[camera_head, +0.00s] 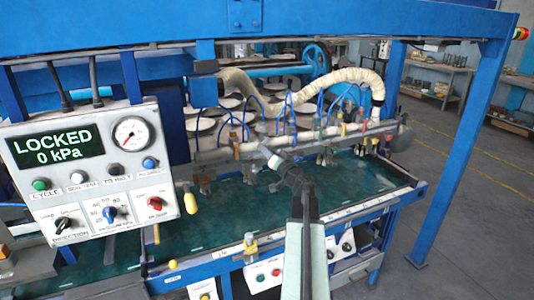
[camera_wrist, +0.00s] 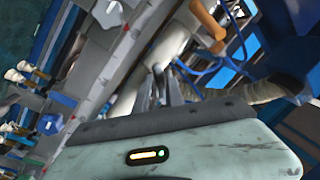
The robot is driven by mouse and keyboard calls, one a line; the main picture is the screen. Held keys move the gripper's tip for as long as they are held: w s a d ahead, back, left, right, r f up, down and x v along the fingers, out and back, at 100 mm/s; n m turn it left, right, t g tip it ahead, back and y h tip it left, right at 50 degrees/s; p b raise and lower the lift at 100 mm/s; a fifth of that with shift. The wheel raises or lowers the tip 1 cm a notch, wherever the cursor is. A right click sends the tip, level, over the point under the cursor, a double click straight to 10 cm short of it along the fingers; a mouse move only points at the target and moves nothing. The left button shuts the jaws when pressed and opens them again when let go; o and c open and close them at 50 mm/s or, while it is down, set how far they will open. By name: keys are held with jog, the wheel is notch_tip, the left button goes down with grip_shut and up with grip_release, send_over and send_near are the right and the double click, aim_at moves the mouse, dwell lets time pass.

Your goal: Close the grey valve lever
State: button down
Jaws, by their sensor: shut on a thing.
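The grey valve lever (camera_head: 268,156) shows in the head view as a short pale grey bar beside the white pipe of the plate dryer. My gripper (camera_head: 283,165) reaches in from the lower right and its tips are at this lever. In the wrist view my gripper's fingers (camera_wrist: 165,80) are close together in front of a pale pipe (camera_wrist: 182,32). They are shut on the lever. The fingers hide most of the held part, and the lever's exact angle is hard to tell.
A control panel (camera_head: 90,170) at the left reads LOCKED and 0 kPa. The green dryer bed (camera_head: 200,232) lies below the pipe with its clamps. An orange handle (camera_wrist: 208,20) is near the fingers. A blue post (camera_head: 462,150) stands at the right, with open floor beyond.

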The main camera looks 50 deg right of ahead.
jog(key=shift+w+a+r+m+h+p, duration=0.2)
jog(key=shift+r+m+h, duration=0.3)
jog(key=shift+m, duration=1.5)
jog(key=shift+a+r+m+h+p, duration=0.1)
jog(key=shift+a+r+m+h, duration=0.35)
jog(key=shift+m, duration=1.55)
jog(key=shift+w+a+r+m+h+p, duration=0.1)
jog(key=shift+r+m+h, duration=0.4)
jog(key=shift+m, duration=1.5)
jog(key=shift+f, duration=0.15)
jog(key=c, duration=1.4)
grip_release()
jog(key=shift+c, duration=0.2)
